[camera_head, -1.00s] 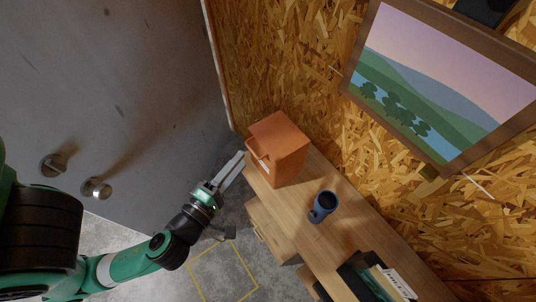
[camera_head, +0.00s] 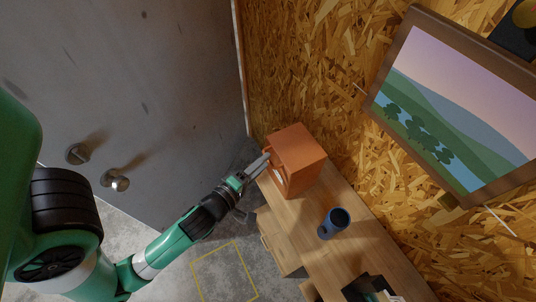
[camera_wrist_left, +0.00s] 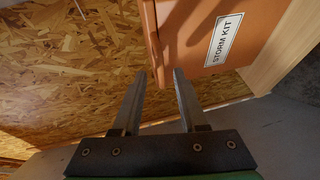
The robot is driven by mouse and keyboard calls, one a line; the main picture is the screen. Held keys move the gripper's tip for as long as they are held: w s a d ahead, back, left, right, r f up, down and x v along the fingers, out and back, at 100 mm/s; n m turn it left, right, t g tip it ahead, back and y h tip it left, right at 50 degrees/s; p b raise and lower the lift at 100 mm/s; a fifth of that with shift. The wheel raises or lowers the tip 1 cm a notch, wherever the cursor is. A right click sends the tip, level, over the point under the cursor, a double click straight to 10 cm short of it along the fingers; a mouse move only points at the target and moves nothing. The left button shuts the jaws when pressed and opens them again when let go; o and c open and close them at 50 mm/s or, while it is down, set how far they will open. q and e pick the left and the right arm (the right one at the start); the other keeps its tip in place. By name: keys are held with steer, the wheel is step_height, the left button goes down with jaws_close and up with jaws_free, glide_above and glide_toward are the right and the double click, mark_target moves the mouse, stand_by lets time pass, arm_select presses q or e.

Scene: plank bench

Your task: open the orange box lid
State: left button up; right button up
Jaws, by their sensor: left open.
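The orange box (camera_head: 306,160) stands at the far end of the wooden bench against the chipboard wall. In the left wrist view the box (camera_wrist_left: 185,50) carries a white label reading "STORM KIT" (camera_wrist_left: 224,40). An orange strip (camera_wrist_left: 153,45) runs along its edge; I cannot tell if it is part of the lid. My left gripper (camera_head: 266,160) is open at the box's front left edge. In the left wrist view its fingertips (camera_wrist_left: 159,73) lie either side of the strip's lower end; contact is unclear. My right gripper is not in view.
A blue mug (camera_head: 335,222) stands on the bench (camera_head: 300,215) nearer than the box. Dark items (camera_head: 370,290) lie at the bench's near end. A grey door with a handle (camera_head: 114,181) is at left. A framed picture (camera_head: 455,110) hangs on the wall.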

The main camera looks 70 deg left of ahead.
mark_target(274, 153)
arm_select(q)
steer(key=shift+x, duration=1.55)
steer(key=shift+f, duration=0.1)
jaws_close()
steer(key=shift+s+f, duration=0.1)
steer(key=shift+f, duration=0.15)
